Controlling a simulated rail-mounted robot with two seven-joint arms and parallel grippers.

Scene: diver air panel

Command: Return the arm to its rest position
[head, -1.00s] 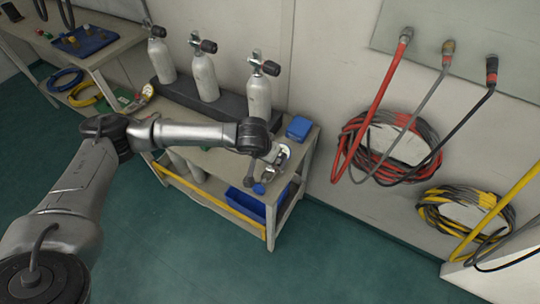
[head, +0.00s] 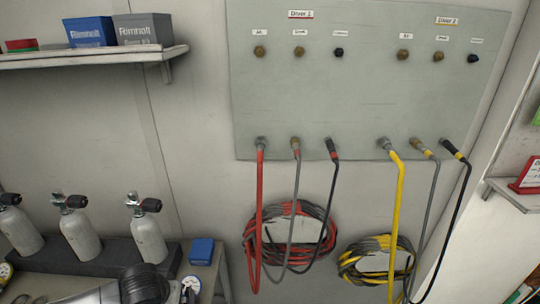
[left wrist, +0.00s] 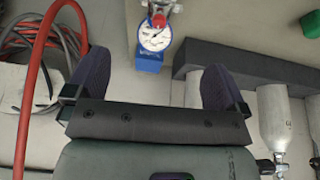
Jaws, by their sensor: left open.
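My left arm's dark wrist joint (head: 145,285) shows at the bottom edge of the head view, with its gripper out of frame. In the left wrist view my left gripper (left wrist: 156,88) is open, its two dark fingers wide apart with nothing between them. A round white-faced gauge (left wrist: 155,34) with red and metal fittings lies beyond the fingertips, close to a blue box (left wrist: 148,62). The gauge (head: 190,288) is partly visible in the head view too. My right gripper is in neither view.
Several grey cylinders (head: 82,235) stand in a dark rack (head: 85,262) on the bench. A wall panel (head: 365,85) has red, grey, black and yellow hoses hanging below it, with coils (head: 320,232). A shelf (head: 85,58) with boxes is at upper left.

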